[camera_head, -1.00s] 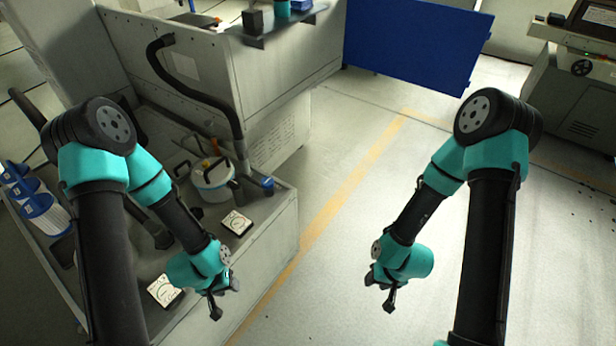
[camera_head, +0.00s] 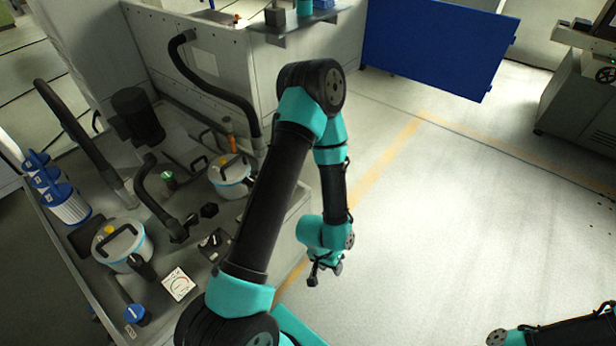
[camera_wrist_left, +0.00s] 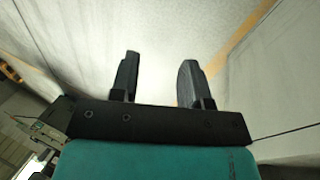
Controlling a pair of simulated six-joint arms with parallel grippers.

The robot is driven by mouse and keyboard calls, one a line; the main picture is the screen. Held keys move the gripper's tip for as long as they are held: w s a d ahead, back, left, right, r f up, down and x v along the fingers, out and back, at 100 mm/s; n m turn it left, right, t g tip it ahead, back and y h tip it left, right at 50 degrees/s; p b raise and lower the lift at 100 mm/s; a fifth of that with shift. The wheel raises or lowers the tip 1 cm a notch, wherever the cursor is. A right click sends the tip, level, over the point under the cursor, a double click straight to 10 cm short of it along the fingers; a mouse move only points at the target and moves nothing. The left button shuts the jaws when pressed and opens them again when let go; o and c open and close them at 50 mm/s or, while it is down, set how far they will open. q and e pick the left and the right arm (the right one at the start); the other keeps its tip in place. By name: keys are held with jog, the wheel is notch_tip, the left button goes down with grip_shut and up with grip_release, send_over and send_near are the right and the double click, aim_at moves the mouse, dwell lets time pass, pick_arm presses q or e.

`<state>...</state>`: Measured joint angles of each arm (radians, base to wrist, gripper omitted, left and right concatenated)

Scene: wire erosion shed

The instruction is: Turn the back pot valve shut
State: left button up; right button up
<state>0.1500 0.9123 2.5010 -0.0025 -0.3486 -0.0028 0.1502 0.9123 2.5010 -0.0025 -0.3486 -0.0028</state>
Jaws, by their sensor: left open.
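The back pot (camera_head: 232,178), white with a blue rim and a yellow knob, stands on the bench left of my left arm. The blue valve knob seen beside it earlier is hidden behind my left arm now. The front pot (camera_head: 124,247) has a similar blue knob (camera_head: 135,313) near it at the bench's front. My left gripper (camera_head: 322,277) hangs over the floor to the right of the bench, apart from both pots. In the left wrist view its jaws (camera_wrist_left: 159,65) are apart and empty. My right gripper is out of view; only part of that arm shows at the lower right.
Black hoses (camera_head: 222,92) and a dark motor (camera_head: 138,117) rise among the pots. A gauge (camera_head: 178,284) lies on the bench, with blue-and-white filters (camera_head: 67,202) at the far left. A blue panel (camera_head: 437,45) stands behind. The floor (camera_head: 450,220) is clear.

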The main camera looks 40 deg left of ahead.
pick_arm(q)
jog(key=shift+w+d, duration=0.2)
jog(key=shift+d, duration=0.05)
jog(key=shift+o, duration=0.2)
